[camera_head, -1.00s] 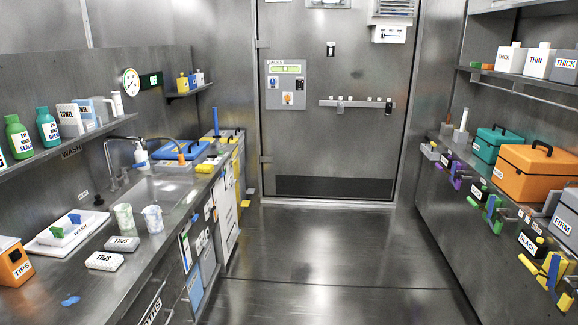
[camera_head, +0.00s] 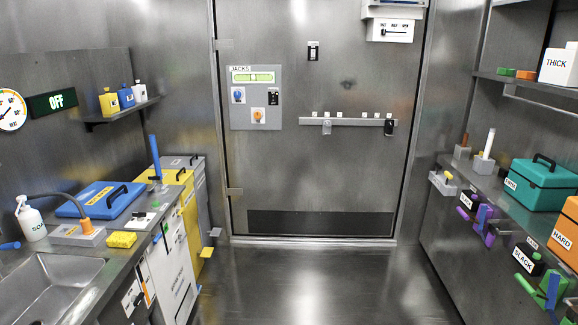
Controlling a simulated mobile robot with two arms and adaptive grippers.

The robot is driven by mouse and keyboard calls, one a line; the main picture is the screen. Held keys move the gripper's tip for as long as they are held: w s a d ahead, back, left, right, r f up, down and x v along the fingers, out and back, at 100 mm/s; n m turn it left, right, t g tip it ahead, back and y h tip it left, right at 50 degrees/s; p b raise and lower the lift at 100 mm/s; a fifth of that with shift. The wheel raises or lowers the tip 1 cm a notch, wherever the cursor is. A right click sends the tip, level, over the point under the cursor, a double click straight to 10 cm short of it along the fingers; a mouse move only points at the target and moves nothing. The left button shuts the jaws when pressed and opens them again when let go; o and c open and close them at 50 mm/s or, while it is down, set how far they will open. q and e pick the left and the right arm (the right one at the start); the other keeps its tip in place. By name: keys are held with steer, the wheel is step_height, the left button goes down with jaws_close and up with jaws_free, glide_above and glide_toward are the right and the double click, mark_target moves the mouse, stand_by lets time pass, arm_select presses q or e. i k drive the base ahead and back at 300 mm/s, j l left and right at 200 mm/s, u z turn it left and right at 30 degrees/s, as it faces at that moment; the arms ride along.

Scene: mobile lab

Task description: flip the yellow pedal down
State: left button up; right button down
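A small yellow pedal (camera_head: 207,252) sticks out low on the front of the yellow bin (camera_head: 190,222), near the floor on the left side of the aisle. It is small in view, and I cannot tell whether it is up or down. A similar grey pedal (camera_head: 215,232) sticks out just behind it, at the grey bin (camera_head: 200,190). Neither of my grippers is in view.
The metal floor (camera_head: 305,283) of the aisle is clear up to the closed door (camera_head: 345,165). A sink (camera_head: 45,285) and counter run along the left. Shelves with a teal box (camera_head: 540,190) and coloured clamps line the right.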

mark_target(207, 252)
steer(key=i+u, duration=0.1)
steer(key=i, duration=0.4)
steer(key=i+l+u, duration=0.1)
steer(key=i, duration=0.4)
steer(key=i+l+u, duration=0.1)
steer(key=i, duration=0.4)
steer(key=i+l+u, duration=0.1)
steer(key=i, duration=0.4)
steer(key=i+l+u, duration=0.2)
steer(key=i+u, duration=0.25)
steer(key=i+l+u, duration=0.35)
steer(key=u, duration=0.15)
steer(key=i+l+u, duration=0.25)
steer(key=l+u, duration=0.2)
steer(key=i+l+u, duration=0.2)
steer(key=l+u, duration=0.25)
steer(key=l, duration=0.2)
steer(key=i+l+u, duration=0.2)
steer(key=l, duration=0.2)
steer(key=k, duration=0.1)
